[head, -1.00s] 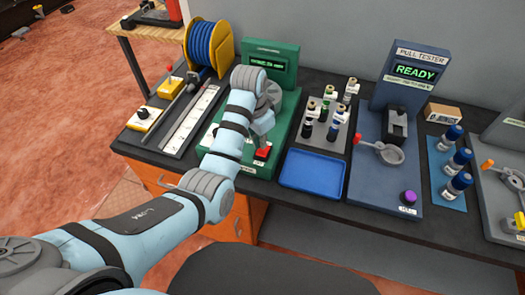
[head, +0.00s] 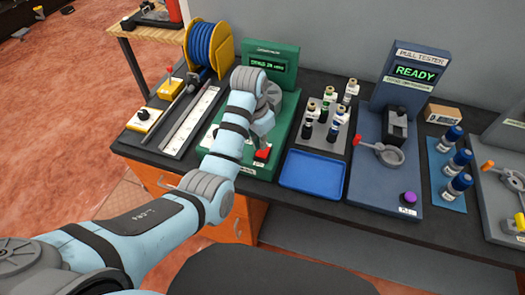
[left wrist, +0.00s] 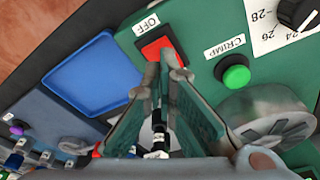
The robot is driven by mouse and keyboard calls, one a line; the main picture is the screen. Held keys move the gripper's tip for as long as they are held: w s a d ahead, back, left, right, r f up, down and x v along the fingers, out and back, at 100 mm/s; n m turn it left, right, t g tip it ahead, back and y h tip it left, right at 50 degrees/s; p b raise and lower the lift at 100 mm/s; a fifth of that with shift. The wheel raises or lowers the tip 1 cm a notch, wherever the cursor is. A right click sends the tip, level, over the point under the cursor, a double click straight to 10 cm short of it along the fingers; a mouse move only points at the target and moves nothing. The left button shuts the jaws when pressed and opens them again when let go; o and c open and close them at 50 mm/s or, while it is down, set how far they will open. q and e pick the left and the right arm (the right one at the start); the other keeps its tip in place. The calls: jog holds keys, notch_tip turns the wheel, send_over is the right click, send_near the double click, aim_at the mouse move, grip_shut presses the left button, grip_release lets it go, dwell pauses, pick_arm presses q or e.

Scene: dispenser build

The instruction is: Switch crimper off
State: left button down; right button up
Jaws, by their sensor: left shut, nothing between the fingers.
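The green crimper (head: 286,92) stands at the middle of the bench, with green text lit on its display (head: 272,66). Its red switch (head: 263,154) is at the front edge of its base. In the left wrist view the red switch (left wrist: 156,49) sits beside a white OFF label (left wrist: 146,25). My left gripper (head: 265,145) is shut and empty, pointing down at the switch. In the left wrist view its fingertips (left wrist: 172,62) overlap one side of the switch; I cannot tell whether they touch it. My right gripper is out of view.
A green button (left wrist: 236,76) labelled CRIMP and a black dial (left wrist: 298,13) are near the gripper. A blue tray (head: 312,171) lies to the right, below a rack of small parts (head: 324,128). The pull tester (head: 418,58) shows READY.

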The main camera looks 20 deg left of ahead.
aim_at(261, 153)
pick_arm(q)
jog(key=shift+f+b, duration=0.3)
jog(key=shift+f, duration=1.1)
dwell(0.5)
notch_tip(261, 153, up, 5)
jog(key=p, duration=0.6)
jog(key=shift+r, duration=1.05)
